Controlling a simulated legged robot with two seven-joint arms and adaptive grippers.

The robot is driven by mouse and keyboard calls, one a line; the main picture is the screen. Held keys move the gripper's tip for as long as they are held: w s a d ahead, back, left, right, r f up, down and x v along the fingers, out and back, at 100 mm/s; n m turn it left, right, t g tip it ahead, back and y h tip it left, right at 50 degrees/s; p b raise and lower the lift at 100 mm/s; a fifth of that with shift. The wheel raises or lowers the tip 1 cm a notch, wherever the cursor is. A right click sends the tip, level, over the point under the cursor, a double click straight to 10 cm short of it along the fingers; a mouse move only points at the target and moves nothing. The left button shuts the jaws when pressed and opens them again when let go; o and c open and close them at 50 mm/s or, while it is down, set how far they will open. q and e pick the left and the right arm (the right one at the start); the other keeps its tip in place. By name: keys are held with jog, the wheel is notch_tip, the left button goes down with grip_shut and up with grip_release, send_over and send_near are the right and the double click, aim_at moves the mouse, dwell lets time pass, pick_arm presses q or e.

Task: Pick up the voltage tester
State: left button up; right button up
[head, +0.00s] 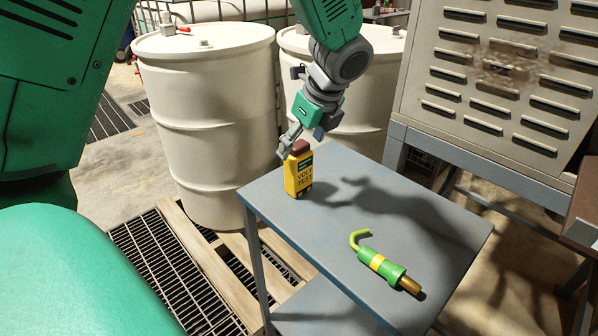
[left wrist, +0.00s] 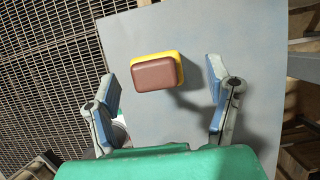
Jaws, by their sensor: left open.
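The voltage tester (head: 298,175) is a yellow box with a brown top and dark lettering. It stands upright near the far left corner of the small grey table (head: 350,180). In the left wrist view I see the tester (left wrist: 155,71) from above, its brown top between and a little beyond my fingertips. My left gripper (head: 302,143) is just above and behind the tester's top. In the left wrist view the gripper (left wrist: 161,88) is open, with a finger to each side and a gap on both sides. I do not see my right gripper.
A green and yellow hooked tool (head: 380,265) with a brown tip lies on the table's near right part. White drums (head: 205,110) stand behind the table. A louvred grey cabinet (head: 500,85) stands at the right. Floor grating (head: 175,275) lies at the left.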

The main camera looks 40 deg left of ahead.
pick_arm(q)
jog(key=x, duration=0.2)
jog(key=b+x, duration=0.1)
jog(key=shift+s+a+f, duration=0.1)
jog(key=shift+s+f, duration=0.2)
jog(key=shift+f, duration=0.1)
jog(key=shift+w+f, duration=0.15)
jog(key=shift+f, duration=0.3)
jog(key=shift+a, duration=0.2)
jog(key=c, duration=1.4)
jog(key=shift+r, duration=0.15)
